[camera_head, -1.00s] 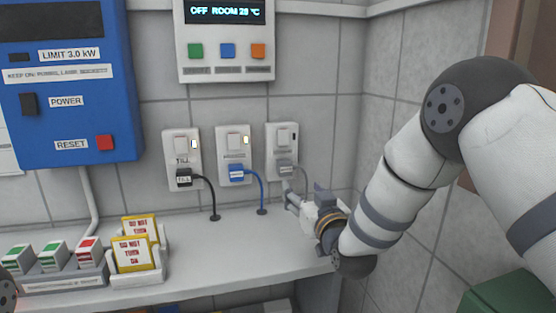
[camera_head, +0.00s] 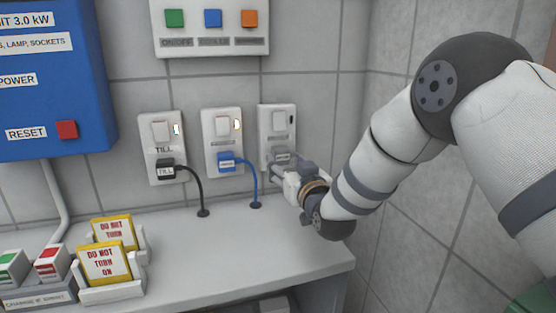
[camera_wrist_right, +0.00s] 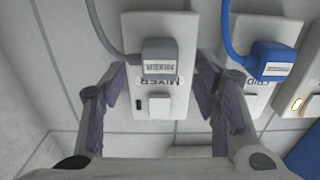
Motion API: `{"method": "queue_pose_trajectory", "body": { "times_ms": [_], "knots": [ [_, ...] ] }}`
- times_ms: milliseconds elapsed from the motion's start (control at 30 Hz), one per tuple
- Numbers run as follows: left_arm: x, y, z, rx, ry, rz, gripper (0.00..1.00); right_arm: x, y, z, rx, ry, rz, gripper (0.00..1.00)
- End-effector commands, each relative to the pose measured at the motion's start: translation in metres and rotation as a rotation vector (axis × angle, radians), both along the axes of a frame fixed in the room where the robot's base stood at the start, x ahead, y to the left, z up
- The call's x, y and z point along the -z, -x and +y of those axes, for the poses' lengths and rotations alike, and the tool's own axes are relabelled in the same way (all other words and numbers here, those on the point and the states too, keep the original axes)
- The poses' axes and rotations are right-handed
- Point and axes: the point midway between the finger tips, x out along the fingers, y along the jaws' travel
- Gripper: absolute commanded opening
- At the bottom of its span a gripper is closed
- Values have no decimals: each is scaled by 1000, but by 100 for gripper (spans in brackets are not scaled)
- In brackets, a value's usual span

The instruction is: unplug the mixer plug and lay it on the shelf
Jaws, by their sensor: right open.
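The grey mixer plug (camera_wrist_right: 159,58) sits in the socket labelled MIXER (camera_wrist_right: 160,25), which appears upside down in the right wrist view. In the head view the plug (camera_head: 281,156) is partly hidden by my gripper at the rightmost socket (camera_head: 277,120). My right gripper (camera_head: 277,172) is open, its fingers apart on either side of the plug in the wrist view (camera_wrist_right: 158,85), with gaps to the plug. The shelf (camera_head: 225,245) runs below the sockets. My left gripper is not in view.
A blue plug (camera_head: 227,162) and a black till plug (camera_head: 166,169) sit in the neighbouring sockets, their cables dropping to the shelf. Yellow DO NOT TURN ON cards (camera_head: 104,264) stand at the left. The shelf's middle and right are clear.

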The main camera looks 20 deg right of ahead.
Motion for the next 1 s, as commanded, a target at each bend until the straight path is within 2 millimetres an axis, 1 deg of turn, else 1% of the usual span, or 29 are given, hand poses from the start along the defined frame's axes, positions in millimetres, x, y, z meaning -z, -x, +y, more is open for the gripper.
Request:
{"method": "queue_pose_trajectory", "body": {
  "times_ms": [33, 200, 333, 500, 1000],
  "knots": [
    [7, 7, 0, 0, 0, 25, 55, 10, -8, 0, 0, 0, 10, 55],
    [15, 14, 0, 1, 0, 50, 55, 6, -29, 1, 0, 0, 4, 55],
    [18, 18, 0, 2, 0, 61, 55, 3, -39, 1, 0, 0, 2, 55],
    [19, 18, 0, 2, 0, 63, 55, 0, -42, 2, 0, 0, 0, 55],
    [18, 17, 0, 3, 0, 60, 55, -1, -42, 2, 0, -1, -1, 55]
  ]
}}
